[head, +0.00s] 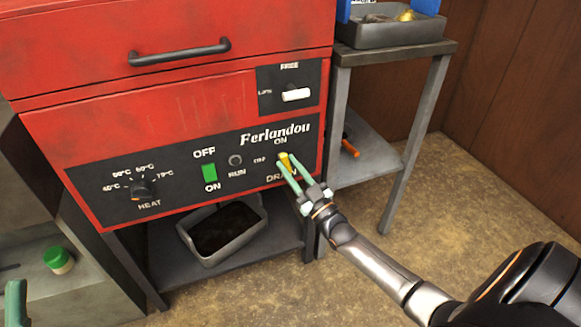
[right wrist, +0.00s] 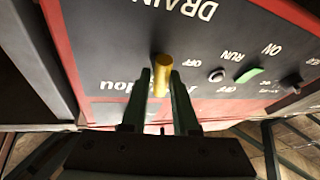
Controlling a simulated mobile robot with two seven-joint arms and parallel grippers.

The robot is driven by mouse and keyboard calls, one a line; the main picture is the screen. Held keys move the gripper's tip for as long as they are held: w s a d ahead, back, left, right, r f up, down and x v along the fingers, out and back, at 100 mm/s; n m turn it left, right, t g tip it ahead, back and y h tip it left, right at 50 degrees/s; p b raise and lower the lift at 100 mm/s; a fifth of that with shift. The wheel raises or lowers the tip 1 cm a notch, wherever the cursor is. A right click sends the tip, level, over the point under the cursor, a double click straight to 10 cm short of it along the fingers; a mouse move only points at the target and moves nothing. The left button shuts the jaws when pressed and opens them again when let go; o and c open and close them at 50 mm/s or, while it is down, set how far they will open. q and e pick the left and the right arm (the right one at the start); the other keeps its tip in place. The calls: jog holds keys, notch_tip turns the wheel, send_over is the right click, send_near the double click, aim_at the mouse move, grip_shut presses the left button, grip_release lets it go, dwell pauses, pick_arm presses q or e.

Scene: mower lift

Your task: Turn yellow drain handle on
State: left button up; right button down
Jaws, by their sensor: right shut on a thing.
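The yellow drain handle (head: 285,159) is on the black front panel of the red machine, between the ON label above and the partly covered DRAIN label below. My right gripper (head: 287,164) has its green fingers shut on the handle, one on each side. The right wrist view shows the yellow handle (right wrist: 162,75) between the two fingertips (right wrist: 161,88). The fingers hide part of the handle in the head view, so its exact angle is hard to tell. A green part of my left gripper (head: 15,302) shows at the lower left edge; its jaws cannot be made out.
The panel also has a heat knob (head: 140,188), a green switch (head: 209,173) and a white lever (head: 296,94). A grey tray (head: 252,240) with dark contents sits on the shelf below. A metal side table (head: 395,52) stands to the right. Floor at front is clear.

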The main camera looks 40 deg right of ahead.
jog(key=shift+a+f+m+h, duration=0.1)
jog(key=shift+m+h, duration=0.7)
jog(key=shift+m, duration=0.8)
jog(key=shift+m+t, duration=0.3)
jog(key=c, duration=0.7)
grip_release()
jog(key=p+v, duration=0.2)
jog(key=v, duration=1)
jog(key=shift+s, duration=0.25)
